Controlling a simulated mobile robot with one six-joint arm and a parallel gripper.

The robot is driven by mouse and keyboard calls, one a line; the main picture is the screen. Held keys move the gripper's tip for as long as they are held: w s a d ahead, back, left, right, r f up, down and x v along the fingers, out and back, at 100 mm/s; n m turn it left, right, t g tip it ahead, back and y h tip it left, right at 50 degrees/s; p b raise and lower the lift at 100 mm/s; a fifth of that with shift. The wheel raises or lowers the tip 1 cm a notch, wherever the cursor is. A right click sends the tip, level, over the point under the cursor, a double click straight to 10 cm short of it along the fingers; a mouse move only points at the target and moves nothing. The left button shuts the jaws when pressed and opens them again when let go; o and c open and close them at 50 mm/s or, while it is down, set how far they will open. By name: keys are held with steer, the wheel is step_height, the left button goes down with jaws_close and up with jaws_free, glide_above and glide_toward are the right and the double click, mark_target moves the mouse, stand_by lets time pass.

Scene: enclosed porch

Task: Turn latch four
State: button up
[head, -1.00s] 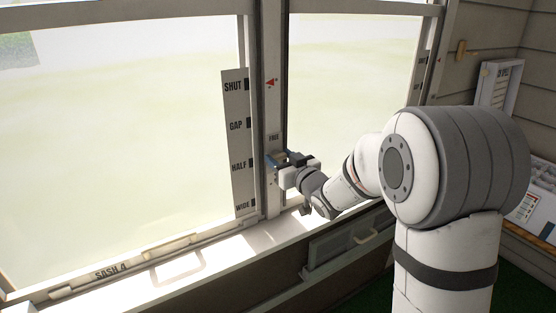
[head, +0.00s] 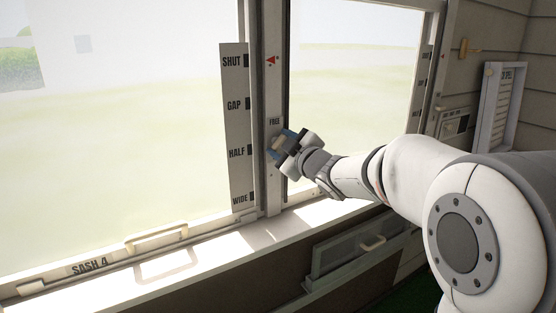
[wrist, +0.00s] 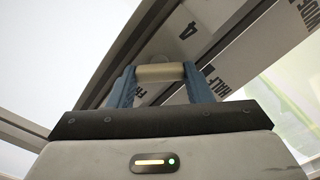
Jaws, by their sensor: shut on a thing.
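Latch four sits on the upright post (head: 272,95) to the right of the sash marked SASH 4 (head: 89,266). Its cream grip (head: 278,144) lies just below the word FREE. My gripper (head: 284,143) is at the post with its blue fingers shut on that grip. In the wrist view, the cream grip (wrist: 160,72) is held crosswise between the two blue fingertips (wrist: 160,80). A figure 4 and part of the word FREE show behind it. My gripper hides the latch's base in the head view.
A scale strip (head: 237,125) reading SHUT, GAP, HALF and WIDE stands left of the post. A red arrow marks the post near SHUT. The sill (head: 215,247) runs below, with a handle (head: 156,238) on the sash's bottom rail. A vent panel (head: 345,258) is under the sill.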

steer(key=shift+a+f+n+b, duration=0.1)
steer(key=shift+f+n+b, duration=0.05)
steer(key=shift+n+b, duration=1.2)
steer(key=shift+d+f+n+b, duration=0.1)
steer(key=shift+f+n+b, duration=0.1)
steer(key=shift+n+b, duration=1.2)
steer(key=shift+a+f+n+b, duration=0.15)
steer(key=shift+n+b, duration=0.85)
steer(key=shift+n, duration=0.65)
steer(key=shift+r, duration=0.1)
steer(key=o, duration=1)
steer(key=shift+s+r, duration=0.1)
steer(key=shift+r, duration=0.15)
steer(key=shift+s, duration=0.1)
